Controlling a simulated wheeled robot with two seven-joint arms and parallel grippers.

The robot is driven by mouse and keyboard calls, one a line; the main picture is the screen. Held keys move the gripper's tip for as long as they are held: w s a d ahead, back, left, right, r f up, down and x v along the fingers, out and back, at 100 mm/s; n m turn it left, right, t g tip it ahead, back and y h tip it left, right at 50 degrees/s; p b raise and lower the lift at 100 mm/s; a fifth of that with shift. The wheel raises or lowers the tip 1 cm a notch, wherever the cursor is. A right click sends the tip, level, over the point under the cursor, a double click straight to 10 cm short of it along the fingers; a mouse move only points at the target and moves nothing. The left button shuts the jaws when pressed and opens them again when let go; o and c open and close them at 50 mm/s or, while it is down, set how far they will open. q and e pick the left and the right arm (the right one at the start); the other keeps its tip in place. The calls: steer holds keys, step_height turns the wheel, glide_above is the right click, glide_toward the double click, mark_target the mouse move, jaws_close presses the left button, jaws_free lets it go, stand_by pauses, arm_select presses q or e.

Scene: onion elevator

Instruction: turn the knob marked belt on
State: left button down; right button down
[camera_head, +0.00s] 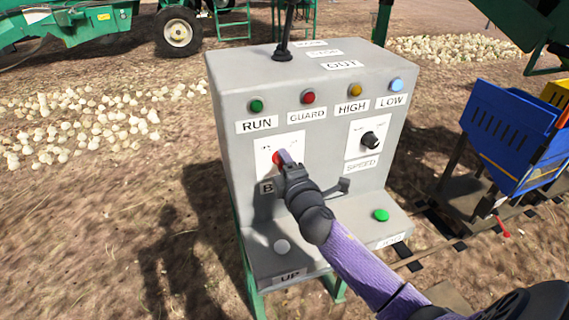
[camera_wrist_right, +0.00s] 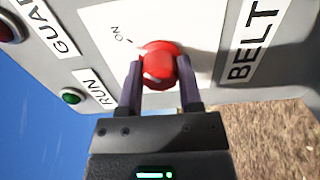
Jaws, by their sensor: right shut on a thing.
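The red belt knob (camera_wrist_right: 158,62) sits on a white plate (camera_wrist_right: 112,22) on the front of the grey control box (camera_head: 232,88). The right wrist view shows the word BELT beside the plate and an ON mark near the knob. My right gripper (camera_wrist_right: 158,75) is shut on the knob, one finger on each side of it. In the head view my right gripper (camera_head: 286,160) covers most of the knob (camera_head: 278,159) and of the BELT label. My left gripper is not in view.
A black speed knob (camera_head: 370,140) is to the right on the box. Lamps sit above, and a green button (camera_head: 381,215) and a pale button (camera_head: 282,246) are on the lower ledge. A black lever (camera_head: 284,40) stands on top. A blue crate (camera_head: 505,135) is at the right.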

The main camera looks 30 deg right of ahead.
steer(key=shift+c, duration=1.3)
jaws_free()
steer(key=v, duration=1)
steer(key=shift+p, duration=0.45)
steer(key=shift+d, duration=0.1)
